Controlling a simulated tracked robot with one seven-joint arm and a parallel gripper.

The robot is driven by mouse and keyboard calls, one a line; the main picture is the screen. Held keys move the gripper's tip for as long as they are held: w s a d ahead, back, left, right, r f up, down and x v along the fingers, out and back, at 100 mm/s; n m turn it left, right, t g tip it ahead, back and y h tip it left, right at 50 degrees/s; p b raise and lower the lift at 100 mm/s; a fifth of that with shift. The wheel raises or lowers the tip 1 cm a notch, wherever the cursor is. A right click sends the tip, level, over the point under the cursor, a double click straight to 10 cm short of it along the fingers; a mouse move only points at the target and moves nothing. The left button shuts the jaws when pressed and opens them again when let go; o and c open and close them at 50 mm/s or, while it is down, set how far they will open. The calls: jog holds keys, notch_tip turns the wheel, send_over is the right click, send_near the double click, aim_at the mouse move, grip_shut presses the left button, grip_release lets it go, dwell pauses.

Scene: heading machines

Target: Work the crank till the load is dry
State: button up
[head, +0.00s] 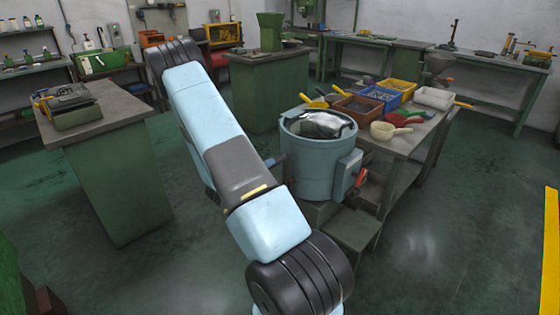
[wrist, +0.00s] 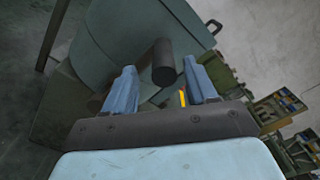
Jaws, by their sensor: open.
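The drum machine (head: 312,165) is a round grey-blue tub, open at the top, with a shiny dark load (head: 325,124) inside. A side box on it carries a red switch (head: 360,177). In the wrist view the drum's wall (wrist: 125,35) fills the upper middle. A dark cylindrical crank grip (wrist: 164,60) sticks out in front of it. My gripper (wrist: 161,78) is open, its two blue fingers on either side of the grip; contact cannot be told.
A green cabinet table (head: 112,165) stands left. The floor (head: 440,245) at right is clear.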

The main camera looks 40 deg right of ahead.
jog(key=shift+w+d, duration=0.1)
jog(key=shift+d, duration=2.4)
jog(key=shift+c, duration=0.2)
grip_shut()
